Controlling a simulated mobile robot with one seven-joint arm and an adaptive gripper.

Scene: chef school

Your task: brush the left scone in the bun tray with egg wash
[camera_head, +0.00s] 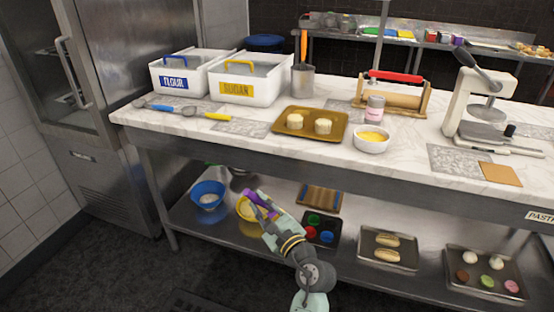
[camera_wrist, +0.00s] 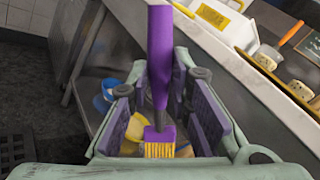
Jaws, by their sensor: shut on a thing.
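My gripper (camera_head: 262,208) is shut on a purple pastry brush (camera_head: 254,197), in front of the counter's front edge and below the worktop in the head view. In the wrist view the brush (camera_wrist: 161,60) lies between the finger pads of my gripper (camera_wrist: 160,105), its yellow bristles at the bottom of the picture. The tan bun tray (camera_head: 283,131) lies on the counter with two pale scones. The left scone (camera_head: 295,121) sits beside the right scone (camera_head: 322,126), a little apart. A white bowl (camera_head: 360,146) of yellow egg wash (camera_head: 371,136) stands right of the tray.
Flour (camera_head: 167,76) and sugar (camera_head: 242,92) bins stand behind the tray. Bowls and trays fill the lower shelf (camera_head: 345,250).

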